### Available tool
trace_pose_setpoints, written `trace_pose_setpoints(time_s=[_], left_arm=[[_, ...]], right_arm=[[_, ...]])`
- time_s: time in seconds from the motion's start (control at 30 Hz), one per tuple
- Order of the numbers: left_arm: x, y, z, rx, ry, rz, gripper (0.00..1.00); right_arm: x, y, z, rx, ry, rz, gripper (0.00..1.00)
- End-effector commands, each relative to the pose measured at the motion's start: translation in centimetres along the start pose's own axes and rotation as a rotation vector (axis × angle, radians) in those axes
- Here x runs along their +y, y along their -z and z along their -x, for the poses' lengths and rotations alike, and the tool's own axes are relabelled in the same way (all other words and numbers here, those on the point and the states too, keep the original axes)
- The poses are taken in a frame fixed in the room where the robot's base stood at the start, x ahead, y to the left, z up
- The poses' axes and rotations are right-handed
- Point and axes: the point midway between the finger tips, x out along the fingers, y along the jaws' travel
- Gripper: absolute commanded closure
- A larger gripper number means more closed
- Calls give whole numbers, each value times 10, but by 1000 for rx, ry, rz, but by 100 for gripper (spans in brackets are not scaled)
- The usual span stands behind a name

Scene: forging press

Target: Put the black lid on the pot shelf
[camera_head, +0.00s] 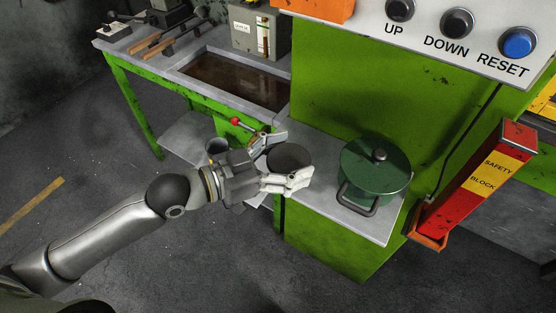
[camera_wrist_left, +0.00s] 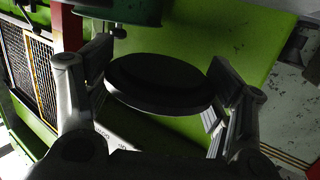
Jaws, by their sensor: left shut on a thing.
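The black lid (camera_head: 288,156) is a dark round disc held between the two fingers of my left gripper (camera_head: 292,158). In the wrist view the lid (camera_wrist_left: 160,85) lies between the fingers, one at each side of its rim. In the head view the lid overlaps the left end of the grey pot shelf (camera_head: 322,198); its height above the shelf is hard to tell. A green pot (camera_head: 375,172) with its own green lid, dark knob and handle stands on the right part of the shelf. My right gripper is not in view.
A grey-topped bench with a dark trough (camera_head: 235,80) lies behind. A red and yellow safety block (camera_head: 482,185) is right of the shelf. Bare shelf shows left of the pot.

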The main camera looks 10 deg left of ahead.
Motion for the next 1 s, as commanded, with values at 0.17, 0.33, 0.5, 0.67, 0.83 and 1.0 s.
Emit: trace_pose_setpoints(time_s=[0.17,0.33,0.5,0.67,0.83,1.0], left_arm=[[1,5,-9,0,-57,-14,48],[4,9,-18,1,-110,-21,48],[6,12,-24,2,-153,-27,48],[6,13,-28,0,-176,-28,48],[5,13,-29,-1,-184,-29,48],[5,13,-30,-1,-186,-28,48]], right_arm=[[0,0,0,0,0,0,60],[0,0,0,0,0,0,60],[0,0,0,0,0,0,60],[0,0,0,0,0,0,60],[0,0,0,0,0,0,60],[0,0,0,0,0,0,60]])
